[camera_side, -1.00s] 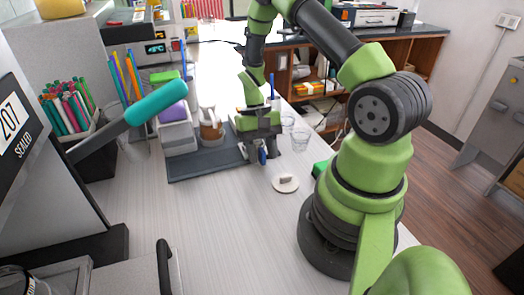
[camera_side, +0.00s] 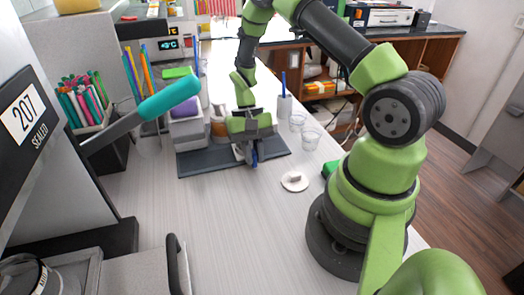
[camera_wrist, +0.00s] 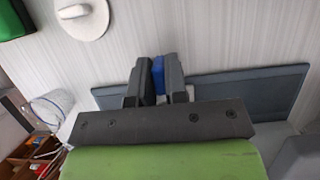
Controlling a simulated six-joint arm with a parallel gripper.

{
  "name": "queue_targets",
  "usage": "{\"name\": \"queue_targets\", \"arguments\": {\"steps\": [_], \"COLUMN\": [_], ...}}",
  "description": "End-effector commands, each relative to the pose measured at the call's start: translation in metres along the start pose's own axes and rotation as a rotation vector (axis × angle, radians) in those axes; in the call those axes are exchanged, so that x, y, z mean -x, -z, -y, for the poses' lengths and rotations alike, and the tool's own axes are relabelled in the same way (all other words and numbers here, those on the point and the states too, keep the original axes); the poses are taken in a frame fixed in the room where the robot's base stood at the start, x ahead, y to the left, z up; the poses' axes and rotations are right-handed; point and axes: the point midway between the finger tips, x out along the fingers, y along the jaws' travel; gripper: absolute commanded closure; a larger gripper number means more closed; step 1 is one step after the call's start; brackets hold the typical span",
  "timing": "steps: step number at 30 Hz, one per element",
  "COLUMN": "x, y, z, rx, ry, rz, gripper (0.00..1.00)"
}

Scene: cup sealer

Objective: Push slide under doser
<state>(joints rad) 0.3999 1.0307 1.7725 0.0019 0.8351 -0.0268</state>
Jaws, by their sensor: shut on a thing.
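My gripper (camera_side: 247,158) is shut on a narrow blue piece (camera_side: 254,157), low over the right front part of the dark grey mat (camera_side: 195,170). In the wrist view the blue piece (camera_wrist: 158,72) sits between my two dark fingers (camera_wrist: 155,75). A small pale part shows beside the fingers; the rest is hidden by my gripper. The sealer (camera_side: 25,115), with a teal lever handle (camera_side: 170,98), stands at left. A grey drawer-like tray (camera_side: 130,275) with a dark handle is at its lower front. I cannot tell which part is the slide or the doser.
A white disc with a raised knob (camera_side: 295,181) lies right of the mat. The front tabletop is clear.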

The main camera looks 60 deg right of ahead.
Motion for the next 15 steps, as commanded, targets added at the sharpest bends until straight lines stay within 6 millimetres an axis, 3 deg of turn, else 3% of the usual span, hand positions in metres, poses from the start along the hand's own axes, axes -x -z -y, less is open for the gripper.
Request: {"name": "queue_targets", "arguments": {"steps": [4,5,8,15], "x": [0.0004,0.0004,0.0004,0.0002], "y": [0.0007,0.0007,0.0006,0.0003], "z": [-0.0002,-0.0003,-0.0004,-0.0006], "rx": [0.001,0.001,0.0,0.0], "ry": [0.001,0.001,0.001,0.001], "rz": [-0.004,-0.004,-0.003,-0.001], "gripper": [1.0,0.84,0.61,0.61]}}
